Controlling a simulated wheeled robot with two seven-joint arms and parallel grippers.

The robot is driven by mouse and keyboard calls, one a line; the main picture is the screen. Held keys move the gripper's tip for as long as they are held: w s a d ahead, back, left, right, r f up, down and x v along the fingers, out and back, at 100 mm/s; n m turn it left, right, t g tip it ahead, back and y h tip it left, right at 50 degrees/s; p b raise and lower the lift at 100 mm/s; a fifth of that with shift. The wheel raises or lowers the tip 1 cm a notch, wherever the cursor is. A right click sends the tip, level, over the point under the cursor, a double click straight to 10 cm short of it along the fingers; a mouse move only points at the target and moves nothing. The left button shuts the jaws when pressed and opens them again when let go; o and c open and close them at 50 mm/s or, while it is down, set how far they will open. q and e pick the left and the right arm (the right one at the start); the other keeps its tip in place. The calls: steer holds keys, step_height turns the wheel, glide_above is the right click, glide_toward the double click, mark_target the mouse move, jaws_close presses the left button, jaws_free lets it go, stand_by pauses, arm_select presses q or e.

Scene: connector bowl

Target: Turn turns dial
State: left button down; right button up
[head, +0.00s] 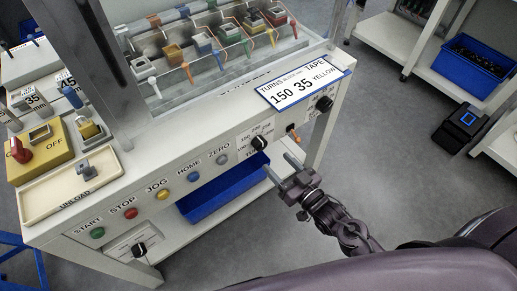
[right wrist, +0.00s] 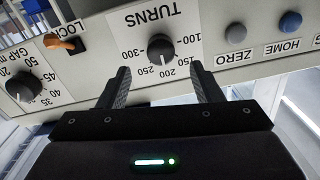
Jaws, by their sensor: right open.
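The turns dial (head: 259,142) is a black knob on the white front panel of the machine. In the right wrist view, the dial (right wrist: 161,50) appears upside down under the word TURNS, with a scale around it that includes 100, 200, 250 and 300. I cannot clearly tell its pointer setting. A sign (head: 305,87) reads TURNS 150, TAPE 35 YELLOW. My right gripper (head: 280,167) is open and empty in front of the panel. In the right wrist view, its fingers (right wrist: 160,72) are on either side of the dial, apparently short of it. My left gripper is not in view.
A gap dial (right wrist: 21,86) and orange lock switch (right wrist: 65,43) sit beside the turns dial. Zero (right wrist: 236,34) and home (right wrist: 290,22) buttons are on the other side. A blue bin (head: 225,188) is below the panel.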

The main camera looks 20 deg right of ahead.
mark_target(263, 147)
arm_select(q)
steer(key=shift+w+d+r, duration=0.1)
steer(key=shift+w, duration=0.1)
arm_select(e)
steer(key=x, duration=0.7)
steer(key=shift+w+a+r, duration=0.1)
steer(key=shift+w+a, duration=0.05)
steer(key=shift+w, duration=0.05)
steer(key=c, duration=1)
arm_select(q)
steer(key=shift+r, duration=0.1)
